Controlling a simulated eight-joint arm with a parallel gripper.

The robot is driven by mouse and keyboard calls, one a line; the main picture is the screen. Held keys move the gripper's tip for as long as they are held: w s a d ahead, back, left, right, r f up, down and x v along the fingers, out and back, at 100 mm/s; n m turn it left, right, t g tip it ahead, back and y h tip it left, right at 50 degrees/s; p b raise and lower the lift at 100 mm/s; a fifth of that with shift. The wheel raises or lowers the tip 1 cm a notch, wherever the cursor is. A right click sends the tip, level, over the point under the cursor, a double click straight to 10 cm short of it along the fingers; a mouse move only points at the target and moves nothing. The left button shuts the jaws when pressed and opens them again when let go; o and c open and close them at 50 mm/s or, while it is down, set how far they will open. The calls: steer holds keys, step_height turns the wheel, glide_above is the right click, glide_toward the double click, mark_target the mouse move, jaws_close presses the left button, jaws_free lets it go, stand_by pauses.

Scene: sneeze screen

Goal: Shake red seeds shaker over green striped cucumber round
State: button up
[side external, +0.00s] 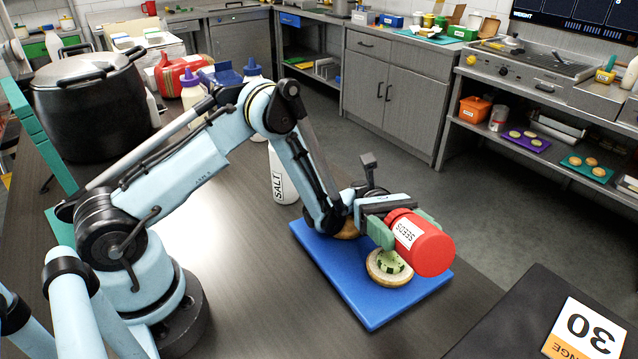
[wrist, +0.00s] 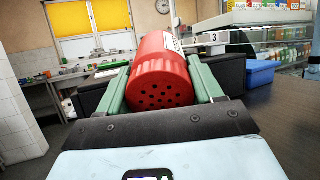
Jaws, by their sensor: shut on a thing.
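The red seeds shaker (side external: 421,243) with a white SEEDS label is held by my gripper (side external: 408,232) above the blue board. It lies tilted, near sideways. In the wrist view the shaker (wrist: 160,73) sits between the two green fingers of my gripper (wrist: 158,85), with its holed end facing the camera. The green striped cucumber round (side external: 391,262) lies on a round bread piece (side external: 383,277) on the blue board (side external: 368,309). The shaker is above and slightly right of the round. Another bread piece (side external: 347,232) is partly hidden behind my arm. No falling seeds show.
A white SALT shaker (side external: 284,178) stands behind the board. Purple-capped and blue-capped bottles (side external: 191,92), a red container (side external: 180,74) and a large black pot (side external: 90,105) stand farther back left. The table front is clear. A dark surface with a 30 card (side external: 586,332) is at lower right.

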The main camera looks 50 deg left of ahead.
mark_target(407, 214)
steer(key=shift+f, duration=0.15)
steer(key=shift+r, duration=1.75)
steer(key=shift+f, duration=1.85)
steer(key=shift+r, duration=0.15)
steer(key=shift+r, duration=1.7)
steer(key=shift+f, duration=1.85)
